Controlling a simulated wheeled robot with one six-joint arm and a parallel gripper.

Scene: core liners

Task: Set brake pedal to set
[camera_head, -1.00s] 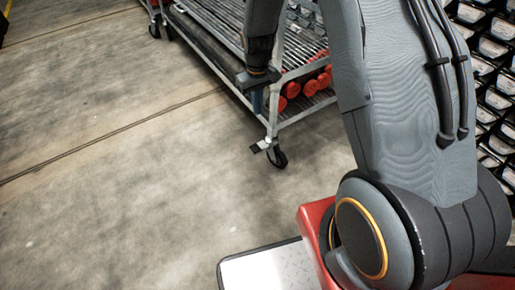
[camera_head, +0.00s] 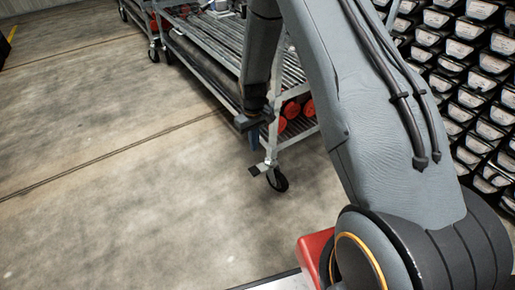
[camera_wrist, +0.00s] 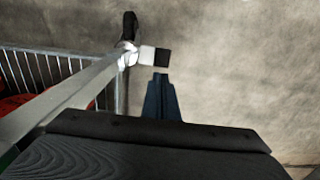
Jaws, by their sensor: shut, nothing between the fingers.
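The brake pedal (camera_head: 255,169) is a small dark-tipped lever at the caster of the cart's near corner. In the wrist view the pedal (camera_wrist: 161,58) has a black pad on a pale plate, sticking out to the right of the caster wheel (camera_wrist: 129,25). My gripper (camera_wrist: 161,78) is shut and empty, its blue-grey fingertips just short of the pad, with a small gap in the picture. In the head view my gripper (camera_head: 253,139) is beside the cart's corner leg, above the pedal. I cannot tell its exact height over the pedal.
The metal cart (camera_head: 215,62) has slatted shelves holding red-ended rolls (camera_head: 291,109). Its corner post (camera_wrist: 72,92) runs close to the left of my gripper. Racks of black-and-white boxes (camera_head: 470,95) stand at the right. The concrete floor (camera_head: 110,190) at left is clear.

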